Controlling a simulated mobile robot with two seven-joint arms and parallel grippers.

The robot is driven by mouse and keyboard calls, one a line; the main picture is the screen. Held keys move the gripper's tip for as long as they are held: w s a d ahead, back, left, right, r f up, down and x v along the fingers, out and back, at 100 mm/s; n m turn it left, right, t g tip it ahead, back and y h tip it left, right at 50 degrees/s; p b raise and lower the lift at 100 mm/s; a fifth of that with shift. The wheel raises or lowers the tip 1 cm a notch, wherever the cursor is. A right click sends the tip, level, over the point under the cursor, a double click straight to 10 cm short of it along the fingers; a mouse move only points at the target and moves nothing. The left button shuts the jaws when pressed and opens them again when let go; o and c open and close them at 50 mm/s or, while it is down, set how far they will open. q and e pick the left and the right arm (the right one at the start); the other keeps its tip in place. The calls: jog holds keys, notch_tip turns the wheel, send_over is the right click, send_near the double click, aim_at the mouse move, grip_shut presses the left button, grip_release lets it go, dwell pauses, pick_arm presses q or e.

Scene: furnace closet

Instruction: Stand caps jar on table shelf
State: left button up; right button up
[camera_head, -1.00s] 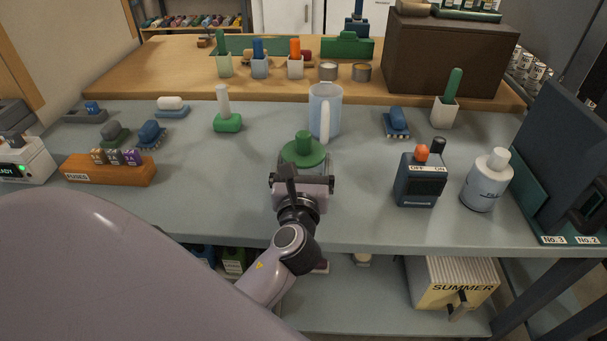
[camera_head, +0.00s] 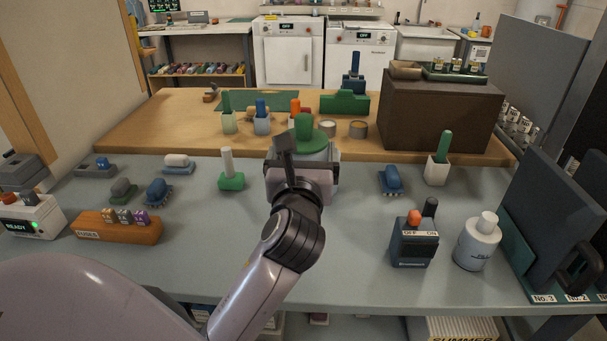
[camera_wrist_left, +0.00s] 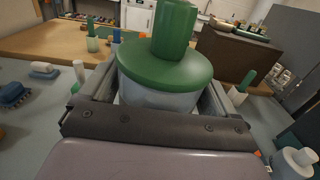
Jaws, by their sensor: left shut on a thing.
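The caps jar (camera_head: 311,138) is a clear, greyish jar with a round green lid and a tall green knob. My left gripper (camera_head: 300,165) is shut on it and holds it upright above the grey table top (camera_head: 330,270). In the left wrist view the jar (camera_wrist_left: 165,97) sits between the two fingers of the left gripper (camera_wrist_left: 158,100). In the head view the gripper hides most of the jar's body. The table's lower shelf is mostly out of sight; a box marked SUMMER (camera_head: 452,328) shows at its right. My right gripper is not in view.
An orange fuse block (camera_head: 118,228) stands at the left. A dark switch box (camera_head: 414,246) and a white bottle (camera_head: 477,243) stand at the right, beside dark upright panels (camera_head: 555,220). Behind are a wooden table (camera_head: 180,125) and a brown box (camera_head: 440,115). The front middle of the grey top is clear.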

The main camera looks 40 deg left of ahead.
pick_arm(q)
jog(key=shift+r, duration=1.15)
